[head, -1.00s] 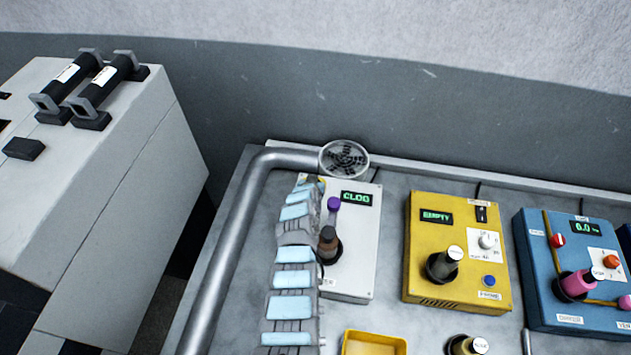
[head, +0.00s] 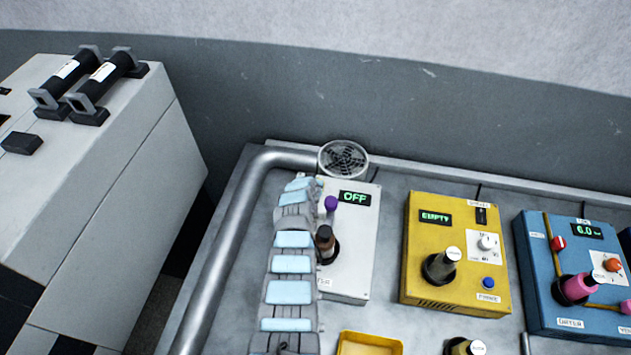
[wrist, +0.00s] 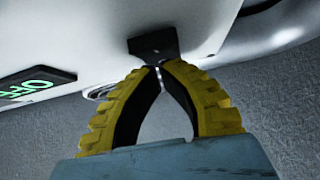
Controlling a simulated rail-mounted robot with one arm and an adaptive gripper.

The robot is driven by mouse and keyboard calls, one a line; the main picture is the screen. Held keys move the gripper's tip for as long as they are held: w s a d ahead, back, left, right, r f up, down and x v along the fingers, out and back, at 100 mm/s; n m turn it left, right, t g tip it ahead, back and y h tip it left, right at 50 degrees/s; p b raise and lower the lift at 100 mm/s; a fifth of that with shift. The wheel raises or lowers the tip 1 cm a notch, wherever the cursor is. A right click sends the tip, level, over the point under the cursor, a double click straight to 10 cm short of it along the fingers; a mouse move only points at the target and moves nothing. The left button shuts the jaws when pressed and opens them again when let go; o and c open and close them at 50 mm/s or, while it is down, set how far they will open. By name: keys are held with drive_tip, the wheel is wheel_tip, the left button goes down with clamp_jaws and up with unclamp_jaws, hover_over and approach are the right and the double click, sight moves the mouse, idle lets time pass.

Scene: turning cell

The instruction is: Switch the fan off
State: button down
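The fan (head: 343,159) is a round grille at the end of the silver duct in the head view. The white box (head: 352,240) in front of it has a display (head: 355,198) reading OFF in green; the display also shows in the wrist view (wrist: 38,87). In the wrist view my gripper (wrist: 158,69) has yellow and black fingers with their tips together. The tips are at a small black switch part (wrist: 153,43) on the white box, with nothing visible held between them. In the head view my arm hides the box's left side and the gripper.
A yellow box (head: 430,280) and a blue box (head: 540,290) stand to the right. A yellow tray (head: 371,337) lies in front. The silver duct (head: 235,230) runs along the left.

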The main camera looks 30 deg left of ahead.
drive_tip(key=shift+s+d+r+p, duration=0.15)
drive_tip(key=shift+s+r+p, duration=0.05)
drive_tip(key=shift+s+p, duration=0.35)
drive_tip(key=shift+r, duration=0.1)
drive_tip(key=r, duration=0.1)
drive_tip(key=r+p, duration=0.1)
drive_tip(key=r, duration=0.1)
drive_tip(key=r+p, duration=0.1)
drive_tip(key=shift+w+r, duration=0.3)
drive_tip(key=shift+r, duration=0.05)
drive_tip(key=shift+s+f, duration=0.15)
drive_tip(key=shift+s+d+r, duration=0.1)
drive_tip(key=shift+s+r, duration=0.2)
drive_tip(key=shift+s, duration=0.15)
drive_tip(key=shift+r, duration=0.35)
drive_tip(key=shift+s+r, duration=0.3)
drive_tip(key=shift+s, duration=0.2)
drive_tip(key=v, duration=0.6)
drive_tip(key=shift+r, duration=0.55)
